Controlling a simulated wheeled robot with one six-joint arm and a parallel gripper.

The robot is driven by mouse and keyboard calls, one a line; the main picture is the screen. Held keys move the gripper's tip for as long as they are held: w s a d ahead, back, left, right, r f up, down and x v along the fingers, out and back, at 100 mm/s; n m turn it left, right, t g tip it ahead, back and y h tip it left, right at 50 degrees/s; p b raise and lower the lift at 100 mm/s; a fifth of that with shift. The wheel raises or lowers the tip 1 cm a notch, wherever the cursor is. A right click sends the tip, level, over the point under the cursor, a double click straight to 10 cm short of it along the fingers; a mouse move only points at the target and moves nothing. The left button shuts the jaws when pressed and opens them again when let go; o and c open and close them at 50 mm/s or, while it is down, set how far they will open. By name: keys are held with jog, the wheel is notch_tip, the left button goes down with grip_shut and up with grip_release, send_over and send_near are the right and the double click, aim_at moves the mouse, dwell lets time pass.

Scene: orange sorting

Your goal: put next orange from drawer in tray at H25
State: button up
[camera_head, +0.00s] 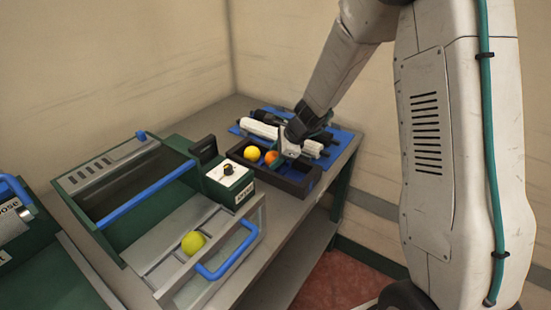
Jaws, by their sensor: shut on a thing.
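My gripper (287,148) is over the dark tray (291,186) on the table. It is shut on an orange fruit (271,157), which shows at the left side of the fingers, in or just above the tray. I cannot tell whether the orange touches the tray floor. A yellow-orange fruit (252,153) lies in the tray's left end, close beside the held one. The open drawer (180,268) in the front holds a yellow-green fruit (193,242). The tray's right compartment looks empty, and the gripper hides part of the tray.
A green control box (229,183) with a black knob stands between the drawer and the tray. The drawer has a blue handle (227,252). A green machine with a blue bar (146,192) stands behind the drawer. White and black tools lie on a blue mat (341,137) behind the tray.

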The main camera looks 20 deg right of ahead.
jog(key=shift+f, duration=0.45)
jog(key=shift+f, duration=0.1)
jog(key=o, duration=0.8)
